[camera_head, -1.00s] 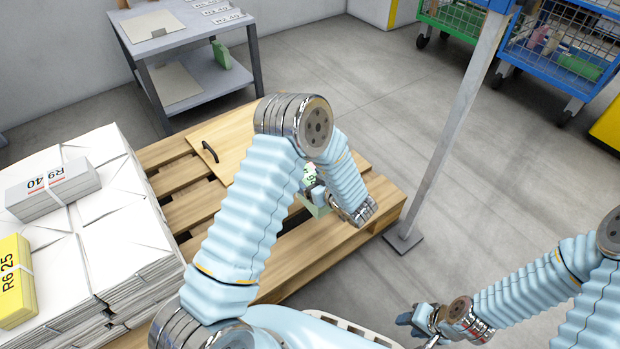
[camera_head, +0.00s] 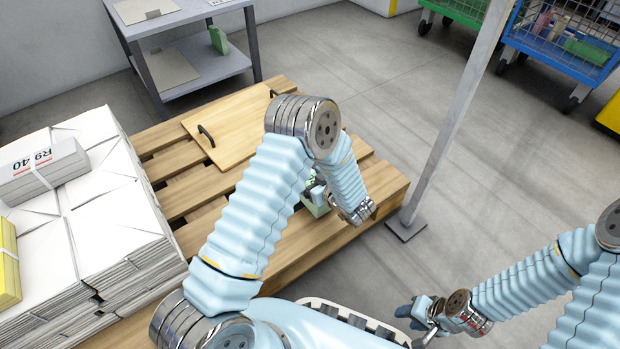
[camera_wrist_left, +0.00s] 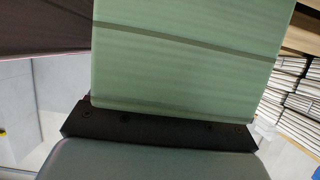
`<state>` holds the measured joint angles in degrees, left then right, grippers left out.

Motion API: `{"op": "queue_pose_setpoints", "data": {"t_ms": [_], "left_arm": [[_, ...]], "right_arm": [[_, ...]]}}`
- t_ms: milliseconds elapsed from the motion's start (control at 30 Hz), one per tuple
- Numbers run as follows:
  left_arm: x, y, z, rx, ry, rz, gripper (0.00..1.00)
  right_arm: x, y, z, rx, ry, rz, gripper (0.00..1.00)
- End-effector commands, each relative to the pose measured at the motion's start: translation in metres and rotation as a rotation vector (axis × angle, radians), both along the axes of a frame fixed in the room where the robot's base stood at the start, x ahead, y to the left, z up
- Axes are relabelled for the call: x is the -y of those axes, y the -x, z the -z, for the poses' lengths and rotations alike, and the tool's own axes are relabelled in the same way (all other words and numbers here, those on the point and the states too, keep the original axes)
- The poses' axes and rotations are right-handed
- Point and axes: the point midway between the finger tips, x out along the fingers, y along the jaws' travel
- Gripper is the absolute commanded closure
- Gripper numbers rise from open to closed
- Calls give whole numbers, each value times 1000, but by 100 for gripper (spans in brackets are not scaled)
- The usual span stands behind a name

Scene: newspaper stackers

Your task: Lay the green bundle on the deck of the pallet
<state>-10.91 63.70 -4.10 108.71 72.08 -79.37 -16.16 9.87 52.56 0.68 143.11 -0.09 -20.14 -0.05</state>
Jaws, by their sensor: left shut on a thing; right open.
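The green bundle (camera_wrist_left: 185,60) fills the upper middle of the left wrist view, with a band across it. My left gripper (camera_wrist_left: 160,128) is shut on it. In the head view my left arm covers most of this gripper, and only part of the green bundle (camera_head: 318,208) shows beside the wrist, over the front right part of the pallet. The wooden pallet (camera_head: 283,262) has slats with gaps. I cannot tell whether the bundle touches the deck. My right gripper (camera_head: 418,318) is open and empty, low at the right over the floor.
White newspaper stacks (camera_head: 105,215) stand on the pallet's left, with a grey-white bundle (camera_head: 40,172) and a yellow bundle (camera_head: 8,265) on top. A handled wooden board (camera_head: 225,135) lies at the back. A metal post (camera_head: 450,125) stands close to the pallet's right corner.

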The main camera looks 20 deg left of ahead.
Motion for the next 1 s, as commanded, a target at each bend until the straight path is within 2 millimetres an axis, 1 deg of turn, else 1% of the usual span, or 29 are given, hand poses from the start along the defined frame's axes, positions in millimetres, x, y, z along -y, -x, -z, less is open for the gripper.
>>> {"op": "queue_pose_setpoints", "data": {"t_ms": [267,933,967,1000], "left_arm": [[0,-1,-1,4,-3,-1,100],[0,-1,10,4,-3,-1,100],[0,-1,9,4,-3,-1,22],[0,-1,9,4,-3,-1,16]], "right_arm": [[0,0,0,0,0,0,57],[0,0,7,0,0,0,57],[0,0,7,0,0,0,57],[0,0,6,0,0,0,57]]}}
